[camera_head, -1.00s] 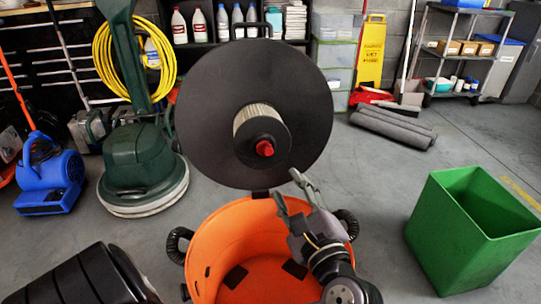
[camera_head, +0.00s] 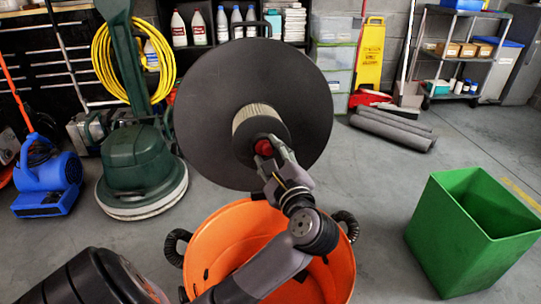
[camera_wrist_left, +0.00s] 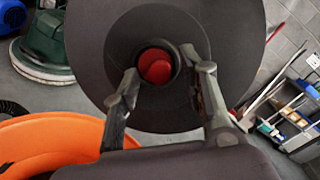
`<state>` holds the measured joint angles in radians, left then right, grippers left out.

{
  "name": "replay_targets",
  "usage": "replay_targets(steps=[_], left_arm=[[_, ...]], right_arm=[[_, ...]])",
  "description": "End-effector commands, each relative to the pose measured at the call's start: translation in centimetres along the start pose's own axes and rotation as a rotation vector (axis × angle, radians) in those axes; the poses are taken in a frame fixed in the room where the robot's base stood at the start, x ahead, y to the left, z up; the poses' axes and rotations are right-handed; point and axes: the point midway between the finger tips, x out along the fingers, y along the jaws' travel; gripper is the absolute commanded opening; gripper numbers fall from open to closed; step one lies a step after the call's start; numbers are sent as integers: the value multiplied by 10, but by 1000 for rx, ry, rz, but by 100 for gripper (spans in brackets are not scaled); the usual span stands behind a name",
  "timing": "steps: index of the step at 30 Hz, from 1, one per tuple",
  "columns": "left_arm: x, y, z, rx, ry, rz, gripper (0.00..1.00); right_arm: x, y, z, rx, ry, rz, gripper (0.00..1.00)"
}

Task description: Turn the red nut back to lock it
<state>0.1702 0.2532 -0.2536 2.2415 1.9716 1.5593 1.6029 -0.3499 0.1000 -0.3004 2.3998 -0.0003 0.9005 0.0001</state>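The red nut (camera_head: 264,148) is at the centre of the round dark plate (camera_head: 300,90), on the end cap of a pleated filter. It also shows in the left wrist view (camera_wrist_left: 156,66), inside a dark ring. My left gripper (camera_head: 268,146) is at the nut, and its fingers hide part of it in the head view. In the left wrist view the fingers (camera_wrist_left: 160,75) stand apart, one to each side of the nut, with gaps visible; the gripper is open. My right gripper is not in view.
An orange drum (camera_head: 215,235) stands below the plate, with black handles at its sides. A green bin (camera_head: 450,230) is on the floor at the right. A green floor machine (camera_head: 140,160) and a blue blower (camera_head: 50,182) are at the left. The floor between drum and bin is clear.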

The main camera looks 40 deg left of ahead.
Motion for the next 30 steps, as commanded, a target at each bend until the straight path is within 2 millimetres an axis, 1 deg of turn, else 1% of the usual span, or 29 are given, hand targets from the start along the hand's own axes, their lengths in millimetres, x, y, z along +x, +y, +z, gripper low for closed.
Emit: replay_targets(steps=[1, 2, 18, 30], left_arm=[[0, 0, 0, 0, 0, 0, 38], [0, 0, 0, 0, 0, 0, 36], [-1, 0, 0, 0, 0, 0, 0], [-1, 0, 0, 29, 2, -6, 0]], right_arm=[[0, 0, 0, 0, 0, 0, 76], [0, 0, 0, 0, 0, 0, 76], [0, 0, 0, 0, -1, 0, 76], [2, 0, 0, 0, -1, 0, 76]])
